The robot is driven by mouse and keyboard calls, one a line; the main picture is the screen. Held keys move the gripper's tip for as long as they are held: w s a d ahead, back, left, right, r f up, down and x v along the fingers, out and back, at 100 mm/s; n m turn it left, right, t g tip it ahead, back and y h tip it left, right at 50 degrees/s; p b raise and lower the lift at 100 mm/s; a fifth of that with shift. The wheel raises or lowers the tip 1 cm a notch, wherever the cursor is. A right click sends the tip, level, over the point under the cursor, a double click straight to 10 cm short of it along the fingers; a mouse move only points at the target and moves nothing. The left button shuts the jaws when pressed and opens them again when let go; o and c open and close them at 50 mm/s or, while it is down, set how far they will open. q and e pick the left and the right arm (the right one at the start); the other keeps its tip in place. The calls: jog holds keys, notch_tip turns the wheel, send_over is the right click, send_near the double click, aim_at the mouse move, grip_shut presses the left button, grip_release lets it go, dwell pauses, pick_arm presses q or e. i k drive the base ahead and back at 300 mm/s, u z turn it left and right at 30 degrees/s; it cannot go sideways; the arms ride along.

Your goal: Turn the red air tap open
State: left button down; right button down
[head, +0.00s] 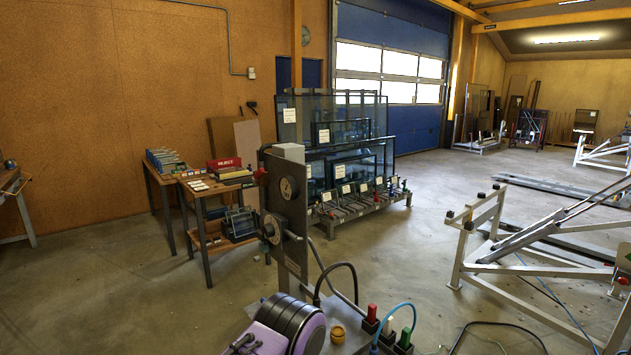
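A grey upright post (290,225) stands close in front of me, with a round dial gauge (288,188) on its face. A small dark red piece (260,173) sticks out at the post's left edge; it may be the red air tap, but it is too small to tell its setting. A round fitting (271,229) with a short lever sits lower on the post. A red-topped block (371,318) and a green-topped block (404,341) stand low to the right of the post. Neither of my grippers is in view.
A rack of glass panes (340,150) stands behind the post. A table (203,190) with a red box (224,164) is at the left. Black and blue hoses (397,309) loop near the post's base. A white tilting frame (478,240) is at the right, with open floor between.

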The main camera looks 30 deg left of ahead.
aim_at(262, 171)
jog(key=u, duration=0.15)
jog(key=i, duration=0.85)
jog(key=u, duration=0.65)
